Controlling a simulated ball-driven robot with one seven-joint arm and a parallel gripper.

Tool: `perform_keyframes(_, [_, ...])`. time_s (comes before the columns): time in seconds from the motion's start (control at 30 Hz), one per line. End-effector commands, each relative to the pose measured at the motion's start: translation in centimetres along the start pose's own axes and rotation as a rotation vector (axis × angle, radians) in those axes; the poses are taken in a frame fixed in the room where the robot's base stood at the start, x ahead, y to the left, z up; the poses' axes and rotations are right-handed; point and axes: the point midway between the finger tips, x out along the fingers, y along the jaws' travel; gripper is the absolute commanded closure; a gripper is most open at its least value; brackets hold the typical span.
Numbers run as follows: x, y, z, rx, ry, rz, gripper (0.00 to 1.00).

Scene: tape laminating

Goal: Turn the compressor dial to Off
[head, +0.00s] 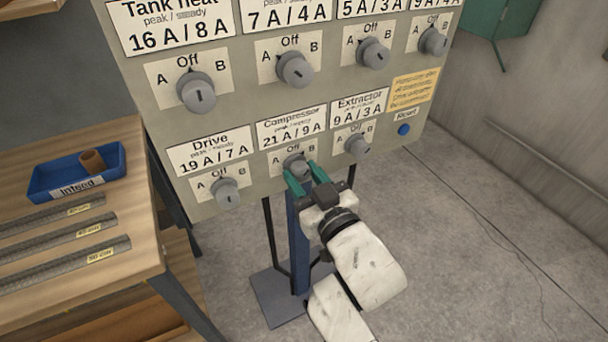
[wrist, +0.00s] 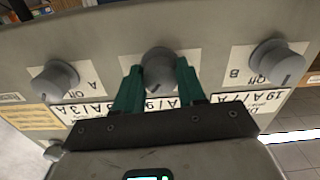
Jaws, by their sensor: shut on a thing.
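The compressor dial (head: 294,160) is a grey round knob in the lower row of the panel, under the "Compressor 21 A / 9 A" label. Its plate shows A at left, Off at top and B at right in the head view. My gripper (head: 299,176) has its green fingers shut on the dial, one finger on each side. In the upside-down wrist view, the dial (wrist: 158,72) sits between the fingertips of my gripper (wrist: 159,82). The fingers cover much of its plate there. I cannot tell which way the dial's mark points.
The drive dial (head: 226,192) and extractor dial (head: 357,144) flank it closely. The tank heat dial (head: 196,92) and others are above. A blue reset button (head: 404,130) is at right. A bench (head: 130,190) with a blue tray (head: 76,172) stands left.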

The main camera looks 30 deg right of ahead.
Motion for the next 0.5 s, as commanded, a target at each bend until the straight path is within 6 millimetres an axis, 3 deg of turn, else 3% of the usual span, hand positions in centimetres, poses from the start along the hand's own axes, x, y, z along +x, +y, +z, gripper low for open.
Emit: perform_keyframes(0.5, [-0.01, 0.04, -0.20, -0.412, -0.002, -0.002, 0.91])
